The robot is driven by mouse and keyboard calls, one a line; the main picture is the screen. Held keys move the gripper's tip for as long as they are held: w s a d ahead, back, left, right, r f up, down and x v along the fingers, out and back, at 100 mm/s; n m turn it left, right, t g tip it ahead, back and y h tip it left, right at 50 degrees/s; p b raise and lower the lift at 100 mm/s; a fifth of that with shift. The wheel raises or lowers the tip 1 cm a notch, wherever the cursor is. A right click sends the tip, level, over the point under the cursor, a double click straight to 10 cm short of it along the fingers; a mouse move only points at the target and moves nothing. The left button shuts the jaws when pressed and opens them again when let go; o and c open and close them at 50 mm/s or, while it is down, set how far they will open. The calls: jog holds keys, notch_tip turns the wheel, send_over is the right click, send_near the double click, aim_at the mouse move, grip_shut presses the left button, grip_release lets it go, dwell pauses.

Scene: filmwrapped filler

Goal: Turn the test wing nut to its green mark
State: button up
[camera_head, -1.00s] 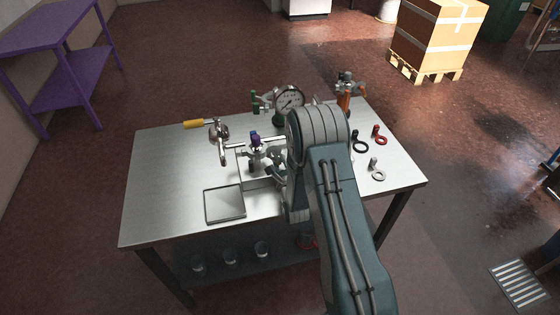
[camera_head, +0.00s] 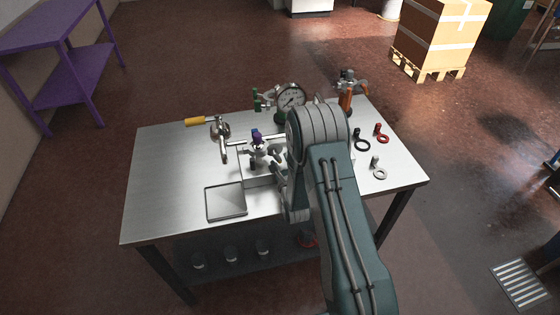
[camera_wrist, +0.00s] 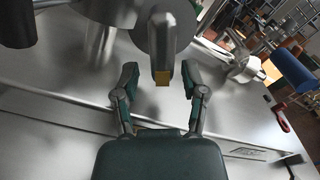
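In the wrist view my gripper (camera_wrist: 160,82) is open, its two dark fingers apart. A metal piece with a yellow end (camera_wrist: 162,62) hangs from a round metal body between and just beyond the fingertips. I see a gap on both sides of it. I cannot tell whether this piece is the test wing nut. In the head view the metal fixture with a purple handle (camera_head: 256,138) stands mid-table beside my arm, which hides part of it and most of my gripper. I can make out no green mark.
The steel table (camera_head: 160,175) also carries a yellow-handled valve (camera_head: 196,122), a pressure gauge (camera_head: 291,98), an orange-handled fitting (camera_head: 346,99) and a shallow tray (camera_head: 226,203). Black (camera_head: 362,146), red (camera_head: 382,136) and grey (camera_head: 379,173) ring-shaped parts lie at the right. The table's left side is clear.

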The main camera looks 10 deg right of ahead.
jog(key=shift+r, duration=0.15)
jog(key=s, duration=1.1)
jog(key=shift+s, duration=0.4)
notch_tip(320, 180, up, 17)
jog(key=n+g, duration=0.6)
jog(key=n, duration=0.8)
jog(key=s+r+n+g, duration=0.2)
jog(key=s+r+n, duration=0.2)
jog(key=s, duration=0.4)
jog(key=s+a+r+n+g, duration=0.1)
jog(key=s+r+n+g, duration=0.1)
jog(key=s+n, duration=0.4)
jog(key=s+r+n+g, duration=0.2)
jog(key=s+r+n, duration=0.3)
jog(key=s, duration=0.5)
jog(key=shift+s+a+r+n, duration=0.15)
jog(key=shift+s+r+n, duration=0.2)
jog(key=shift+n, duration=0.15)
